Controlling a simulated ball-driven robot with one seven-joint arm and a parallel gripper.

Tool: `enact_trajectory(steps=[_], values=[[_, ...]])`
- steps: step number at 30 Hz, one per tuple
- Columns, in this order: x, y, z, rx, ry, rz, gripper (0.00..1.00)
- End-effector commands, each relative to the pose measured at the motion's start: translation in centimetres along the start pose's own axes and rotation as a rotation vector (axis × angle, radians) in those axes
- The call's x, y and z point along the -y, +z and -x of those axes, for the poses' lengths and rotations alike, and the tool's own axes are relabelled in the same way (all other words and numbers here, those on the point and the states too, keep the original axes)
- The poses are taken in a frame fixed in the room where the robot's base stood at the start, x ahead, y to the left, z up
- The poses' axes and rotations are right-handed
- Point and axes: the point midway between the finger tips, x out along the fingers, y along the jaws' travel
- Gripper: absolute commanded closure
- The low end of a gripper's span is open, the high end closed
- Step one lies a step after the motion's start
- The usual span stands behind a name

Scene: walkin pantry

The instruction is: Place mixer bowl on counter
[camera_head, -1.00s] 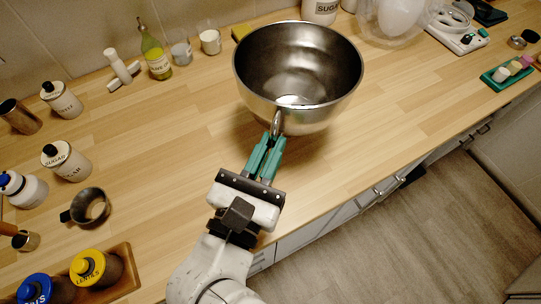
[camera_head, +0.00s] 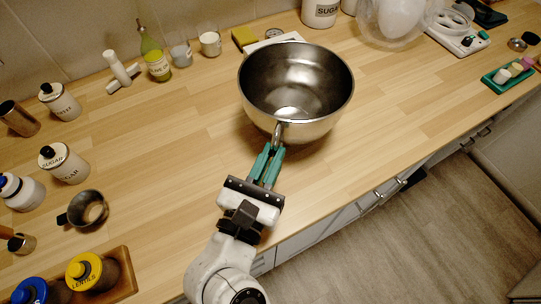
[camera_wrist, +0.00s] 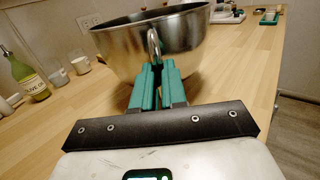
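The mixer bowl (camera_head: 296,90) is a large shiny steel bowl, upright, over the wooden counter (camera_head: 190,150). It also shows in the wrist view (camera_wrist: 125,48), with its handle toward me. My gripper (camera_head: 271,150), with green fingers, is at the handle on the near side of the bowl. In the wrist view the fingers (camera_wrist: 157,68) are close together with the handle between them, so it is shut on the handle. The underside of the bowl is hidden, and I cannot tell whether it touches the counter.
Behind the bowl are a kitchen scale (camera_head: 272,38) and a yellow sponge (camera_head: 243,37). An oil bottle (camera_head: 155,60) and small cups stand at the back left. Jars (camera_head: 62,162) and a metal cup (camera_head: 88,208) are at the left. The counter's middle left is clear.

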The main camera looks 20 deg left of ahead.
Motion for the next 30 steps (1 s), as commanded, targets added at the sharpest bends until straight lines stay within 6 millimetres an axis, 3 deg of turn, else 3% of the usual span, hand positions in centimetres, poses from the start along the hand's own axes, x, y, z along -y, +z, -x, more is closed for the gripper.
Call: enact_trajectory(steps=[8,17,23,30], values=[[0.0,0.0,0.0,-0.001,0.0,0.0,0.63],[0.0,0.3,0.1,-0.001,0.0,0.0,0.63],[-0.1,-0.1,2.8,-0.004,0.004,-0.001,0.63],[-0.1,-0.1,7.8,-0.004,0.004,0.0,0.63]])
